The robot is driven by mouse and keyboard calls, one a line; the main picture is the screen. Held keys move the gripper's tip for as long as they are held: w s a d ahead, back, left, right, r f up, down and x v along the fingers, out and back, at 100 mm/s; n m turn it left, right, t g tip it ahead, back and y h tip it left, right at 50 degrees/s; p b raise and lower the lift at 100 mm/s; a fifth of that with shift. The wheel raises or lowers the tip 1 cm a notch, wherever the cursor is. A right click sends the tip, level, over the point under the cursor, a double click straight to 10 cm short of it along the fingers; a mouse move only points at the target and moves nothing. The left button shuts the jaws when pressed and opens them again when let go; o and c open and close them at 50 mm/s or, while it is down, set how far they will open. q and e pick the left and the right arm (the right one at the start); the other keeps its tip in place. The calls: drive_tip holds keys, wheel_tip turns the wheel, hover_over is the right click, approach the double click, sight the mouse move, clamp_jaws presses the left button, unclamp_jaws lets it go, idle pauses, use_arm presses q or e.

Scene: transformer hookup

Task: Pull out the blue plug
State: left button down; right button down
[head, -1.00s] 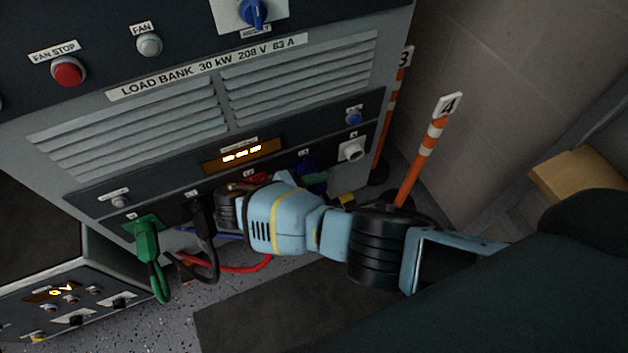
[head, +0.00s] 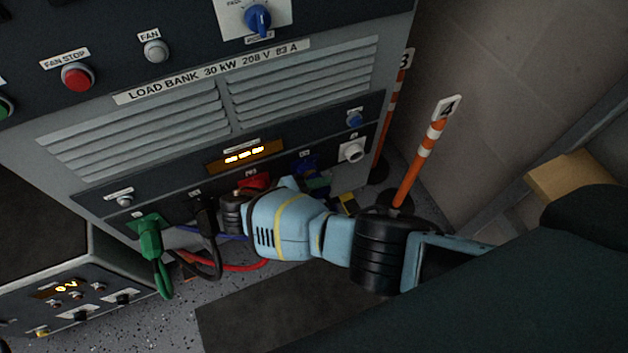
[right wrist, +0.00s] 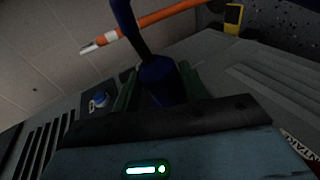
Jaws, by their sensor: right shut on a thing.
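The blue plug (head: 307,166) is at the lower part of the load bank's front, mostly hidden by my right gripper in the head view. In the right wrist view the blue plug (right wrist: 160,80) sits between the two dark green fingers, with its blue cable rising from it. My right gripper (head: 318,184) is shut on it. I cannot tell how deep the plug sits in its socket. My left gripper is not in view.
A green plug (head: 149,238), a black plug (head: 206,218) and a red plug (head: 254,183) are in the same row to the left, with cables hanging. A white connector (head: 351,151) is to the right. Orange-striped posts (head: 420,160) stand by the wall. A yellow-black object (head: 347,203) is near the gripper.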

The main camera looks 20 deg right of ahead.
drive_tip(key=shift+s+a+f+p, duration=0.15)
drive_tip(key=shift+s+f, duration=0.2)
drive_tip(key=shift+s, duration=0.2)
drive_tip(key=shift+s+a+f+p, duration=0.15)
drive_tip(key=shift+s+f, duration=0.2)
drive_tip(key=shift+s, duration=0.2)
drive_tip(key=shift+s+d+r+p, duration=0.1)
drive_tip(key=shift+s+d+p, duration=0.05)
drive_tip(key=shift+s+p, duration=0.9)
drive_tip(key=shift+s+d+r+p, duration=0.15)
drive_tip(key=shift+s+p, duration=0.6)
drive_tip(key=shift+s, duration=0.45)
